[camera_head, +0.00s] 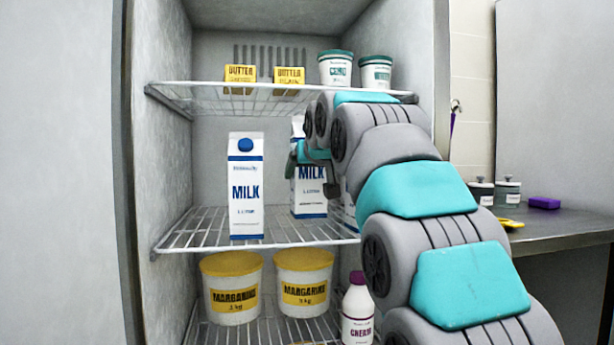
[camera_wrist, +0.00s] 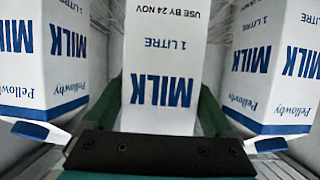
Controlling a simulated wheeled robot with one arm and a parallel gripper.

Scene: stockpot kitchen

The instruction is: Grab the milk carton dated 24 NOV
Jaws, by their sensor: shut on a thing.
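Several white milk cartons with blue lettering are on the middle fridge shelf (camera_head: 200,240). In the wrist view the centre carton (camera_wrist: 160,55) reads upside down "MILK", "1 LITRE" and "USE BY 24 NOV". My gripper (camera_wrist: 160,100) is shut on it, with dark green fingers along its two sides. In the head view this carton (camera_head: 309,200) is in the middle, partly hidden by my gripper (camera_head: 312,158). I cannot tell whether its base touches the shelf. Another carton (camera_head: 246,190) stands apart to the left. A third (camera_head: 349,214) is mostly hidden behind my arm.
Butter packs (camera_head: 240,80) and white tubs (camera_head: 335,69) stand on the upper shelf (camera_head: 200,96). Margarine tubs (camera_head: 232,290) and a cream bottle (camera_head: 357,312) are below. In the wrist view cartons flank the held one left (camera_wrist: 55,60) and right (camera_wrist: 270,75), with narrow gaps.

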